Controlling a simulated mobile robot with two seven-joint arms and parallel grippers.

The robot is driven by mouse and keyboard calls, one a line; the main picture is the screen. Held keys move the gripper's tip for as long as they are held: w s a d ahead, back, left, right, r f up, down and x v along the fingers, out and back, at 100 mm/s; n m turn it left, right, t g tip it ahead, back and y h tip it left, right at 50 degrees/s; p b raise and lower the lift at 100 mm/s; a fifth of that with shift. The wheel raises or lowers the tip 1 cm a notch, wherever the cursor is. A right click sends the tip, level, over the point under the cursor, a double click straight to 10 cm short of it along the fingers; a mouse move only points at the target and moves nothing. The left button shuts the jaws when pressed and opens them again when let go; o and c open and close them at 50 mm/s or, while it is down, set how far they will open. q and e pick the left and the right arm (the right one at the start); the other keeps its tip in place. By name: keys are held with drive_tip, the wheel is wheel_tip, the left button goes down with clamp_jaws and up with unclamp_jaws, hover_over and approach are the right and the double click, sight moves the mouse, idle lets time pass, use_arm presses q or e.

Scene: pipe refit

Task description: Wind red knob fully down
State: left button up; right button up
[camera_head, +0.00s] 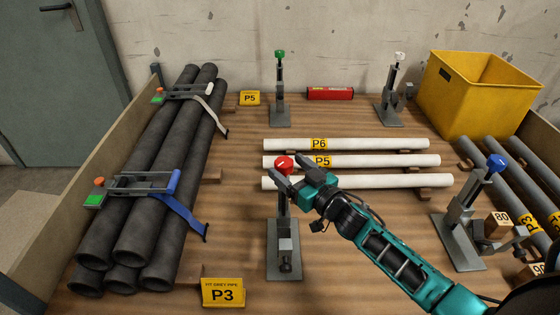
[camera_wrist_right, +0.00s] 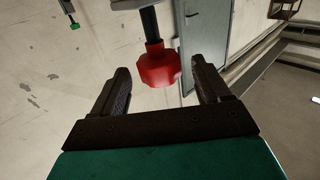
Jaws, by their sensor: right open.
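The red knob (camera_head: 284,164) tops a grey stand (camera_head: 284,246) at the front middle of the bench. It also shows in the right wrist view (camera_wrist_right: 158,66), on a dark threaded stem, between and just beyond my fingertips. My right gripper (camera_head: 286,176) reaches in from the lower right and is open, with its fingers at the knob's level. In the right wrist view the gripper (camera_wrist_right: 160,84) shows a gap on both sides of the knob, so I see no grip. The stand's upper part is partly hidden by the gripper. My left gripper is not in view.
Similar stands carry a green knob (camera_head: 279,55), a white knob (camera_head: 400,57) and a blue knob (camera_head: 497,163). White pipes (camera_head: 375,144) lie behind my gripper. Strapped dark pipes (camera_head: 150,190) fill the left. A yellow crate (camera_head: 470,95) stands back right. A P3 sign (camera_head: 223,292) stands in front.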

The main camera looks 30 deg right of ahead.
sight(278, 160)
drive_tip(key=shift+x, duration=2.05)
drive_tip(key=c, duration=0.9)
drive_tip(key=shift+a+r+n+g+y+p, duration=0.15)
drive_tip(key=shift+n+g+y+p, duration=0.35)
drive_tip(key=shift+n+y, duration=0.85)
drive_tip(key=shift+c, duration=0.2)
drive_tip(key=shift+s+a+n+g+y+b, duration=0.1)
drive_tip(key=shift+n+g+y+b, duration=0.1)
drive_tip(key=shift+n+g+y, duration=0.6)
drive_tip(key=shift+s+a+n+g+y+b, duration=0.15)
drive_tip(key=shift+n+g+y, duration=0.1)
drive_tip(key=shift+y, duration=1)
drive_tip(key=shift+w, duration=0.1)
drive_tip(key=o, duration=0.9)
drive_tip(key=shift+o, duration=0.2)
drive_tip(key=shift+d, duration=0.1)
